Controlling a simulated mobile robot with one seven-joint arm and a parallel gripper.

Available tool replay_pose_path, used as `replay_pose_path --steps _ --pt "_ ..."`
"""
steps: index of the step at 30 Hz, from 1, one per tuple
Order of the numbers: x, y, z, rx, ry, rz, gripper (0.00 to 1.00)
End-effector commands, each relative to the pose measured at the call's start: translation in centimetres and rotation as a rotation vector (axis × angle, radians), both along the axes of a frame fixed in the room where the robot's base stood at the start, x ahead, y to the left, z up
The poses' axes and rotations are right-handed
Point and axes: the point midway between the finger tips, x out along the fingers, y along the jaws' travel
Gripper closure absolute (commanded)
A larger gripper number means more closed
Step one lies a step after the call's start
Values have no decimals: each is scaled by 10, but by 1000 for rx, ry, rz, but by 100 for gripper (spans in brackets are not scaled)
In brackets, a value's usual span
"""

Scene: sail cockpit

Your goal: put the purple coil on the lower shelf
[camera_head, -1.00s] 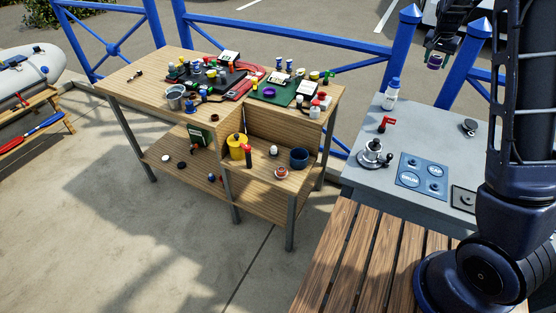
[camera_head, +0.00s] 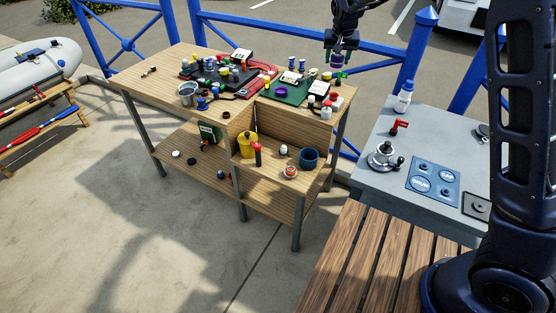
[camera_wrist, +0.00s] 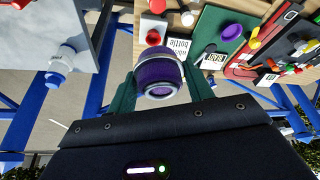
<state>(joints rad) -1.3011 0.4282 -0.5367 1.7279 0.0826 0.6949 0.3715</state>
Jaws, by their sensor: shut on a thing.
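My gripper (camera_head: 337,62) is high beyond the back right corner of the wooden bench. In the wrist view my gripper (camera_wrist: 158,84) has its green fingers shut on the sides of the purple coil (camera_wrist: 158,73), a purple drum with silver rims. The coil also shows small under the gripper in the head view (camera_head: 337,70), clear of the bench. The lower shelf (camera_head: 268,203) is the wooden board low between the bench legs. The raised shelf above it hides part of it.
The bench top (camera_head: 150,82) carries a green mat (camera_head: 294,98) with a flat purple piece (camera_head: 280,91), a red tray and many small parts. A yellow pot (camera_head: 247,145) and a blue cup (camera_head: 309,158) stand on the raised shelf. Blue railings (camera_head: 300,38) run behind the bench.

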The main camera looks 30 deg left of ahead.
Motion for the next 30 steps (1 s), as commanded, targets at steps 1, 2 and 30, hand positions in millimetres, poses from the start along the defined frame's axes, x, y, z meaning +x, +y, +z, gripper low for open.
replay_pose_path --steps 1,2,30 --pt "-18 17 1 2 -1 34 75" --pt "-28 25 1 2 -1 53 75" --pt "-213 145 -43 10 -7 372 75"
